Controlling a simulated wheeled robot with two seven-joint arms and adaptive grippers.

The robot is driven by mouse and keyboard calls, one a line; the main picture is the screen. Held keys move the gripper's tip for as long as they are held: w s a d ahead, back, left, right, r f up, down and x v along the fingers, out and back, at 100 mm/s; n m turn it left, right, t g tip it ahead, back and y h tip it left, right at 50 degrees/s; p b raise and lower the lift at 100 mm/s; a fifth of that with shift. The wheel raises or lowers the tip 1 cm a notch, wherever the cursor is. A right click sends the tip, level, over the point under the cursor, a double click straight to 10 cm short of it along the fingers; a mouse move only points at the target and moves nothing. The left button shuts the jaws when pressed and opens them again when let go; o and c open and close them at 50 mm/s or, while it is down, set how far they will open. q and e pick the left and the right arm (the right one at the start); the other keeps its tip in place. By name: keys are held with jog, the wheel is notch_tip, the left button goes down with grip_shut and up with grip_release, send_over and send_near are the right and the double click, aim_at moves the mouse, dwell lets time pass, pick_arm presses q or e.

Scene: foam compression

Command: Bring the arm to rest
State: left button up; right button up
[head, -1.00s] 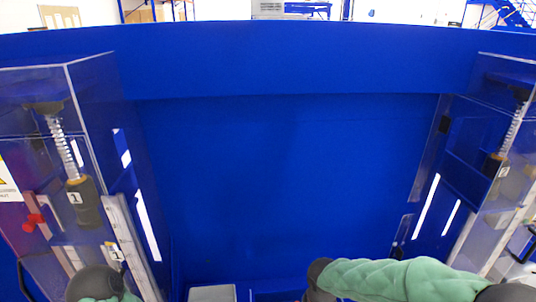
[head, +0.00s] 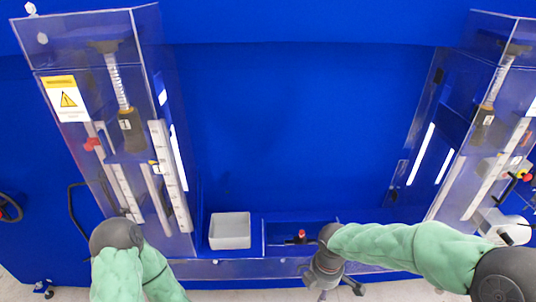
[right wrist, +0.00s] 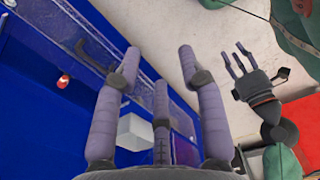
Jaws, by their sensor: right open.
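My right arm in its green sleeve enters the head view from the right. My right gripper (head: 335,289) hangs in front of the bench's front edge, partly cut by the picture's bottom. In the right wrist view its purple-grey fingers (right wrist: 158,65) are spread open with nothing between them. My left arm (head: 118,262) shows at the bottom left of the head view, bent, its hand out of that picture. In the right wrist view, another gripper, my left one (right wrist: 254,65), shows at the right with its fingers apart and empty.
A grey-white bin (head: 230,231) stands at the front of the blue bench. A red button (head: 301,235) sits right of it. Clear-walled spring units labelled 1 (head: 126,125) and, at right, another (head: 483,125) flank the open blue middle. A yellow warning sign (head: 66,98) is on the left unit.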

jog(key=s+a+f+m+y, duration=0.1)
jog(key=s+f+m, duration=0.2)
jog(key=f+m, duration=0.3)
jog(key=s+a+f+m+y, duration=0.1)
jog(key=s+a+f+m, duration=0.1)
jog(key=s+f+m, duration=0.2)
jog(key=s+a+f+m+y, duration=0.1)
jog(key=s+f+m, duration=0.2)
jog(key=f+m, duration=0.7)
notch_tip(320, 180, down, 5)
jog(key=shift+s+a+f+y, duration=0.1)
jog(key=shift+s+a+y, duration=0.2)
jog(key=shift+s+y, duration=0.1)
